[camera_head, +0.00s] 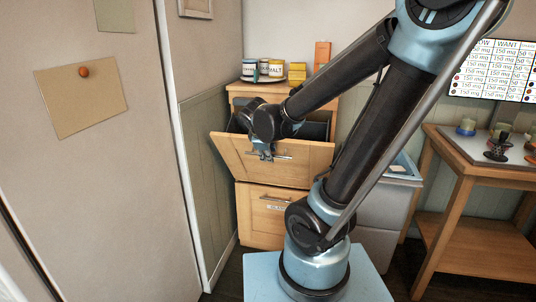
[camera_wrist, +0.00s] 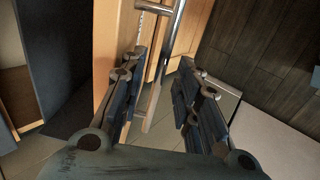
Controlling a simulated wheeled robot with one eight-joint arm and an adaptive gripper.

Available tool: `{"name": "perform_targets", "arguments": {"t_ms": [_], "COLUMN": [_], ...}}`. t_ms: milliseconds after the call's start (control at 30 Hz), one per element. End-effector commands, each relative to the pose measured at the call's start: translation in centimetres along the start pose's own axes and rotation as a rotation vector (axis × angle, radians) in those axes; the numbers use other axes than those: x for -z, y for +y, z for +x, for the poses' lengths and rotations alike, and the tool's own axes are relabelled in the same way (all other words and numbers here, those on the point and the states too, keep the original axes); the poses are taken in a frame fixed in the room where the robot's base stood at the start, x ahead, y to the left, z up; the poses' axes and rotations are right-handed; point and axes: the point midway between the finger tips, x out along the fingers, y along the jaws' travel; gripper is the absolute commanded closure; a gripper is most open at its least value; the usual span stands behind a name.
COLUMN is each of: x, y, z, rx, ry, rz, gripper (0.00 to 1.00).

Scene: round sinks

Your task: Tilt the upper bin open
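The upper bin (camera_head: 235,150) is a light wooden tilt-out front in the cabinet, and it leans outward with its top edge away from the cabinet. A dark interior shows behind it. Its metal bar handle (camera_head: 285,157) runs across the front. My gripper (camera_head: 266,152) is at the handle. In the wrist view my gripper (camera_wrist: 163,60) has its two fingers apart. The handle (camera_wrist: 166,55) runs through the gap between them, seemingly without being squeezed. Exact finger contact is hard to tell.
A closed lower bin (camera_head: 250,215) with its own handle is below. A wall is close on the left. A grey bin (camera_head: 385,200) and a wooden table (camera_head: 480,190) stand on the right.

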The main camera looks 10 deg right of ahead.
Motion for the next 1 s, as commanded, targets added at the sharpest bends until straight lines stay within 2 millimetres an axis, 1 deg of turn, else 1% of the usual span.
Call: {"name": "perform_targets", "arguments": {"t_ms": [200, 367, 567, 1000], "x": [0.0, 0.0, 0.0, 0.0], "y": [0.0, 0.0, 0.0, 0.0], "z": [-0.2, -1.3, -3.4, -9.0], "rx": [0.000, 0.000, 0.000, 0.000], "ry": [0.001, 0.001, 0.002, 0.002], "rz": [-0.001, -0.002, -0.003, -0.004], "gripper": [0.70, 0.70, 0.70, 0.70]}}
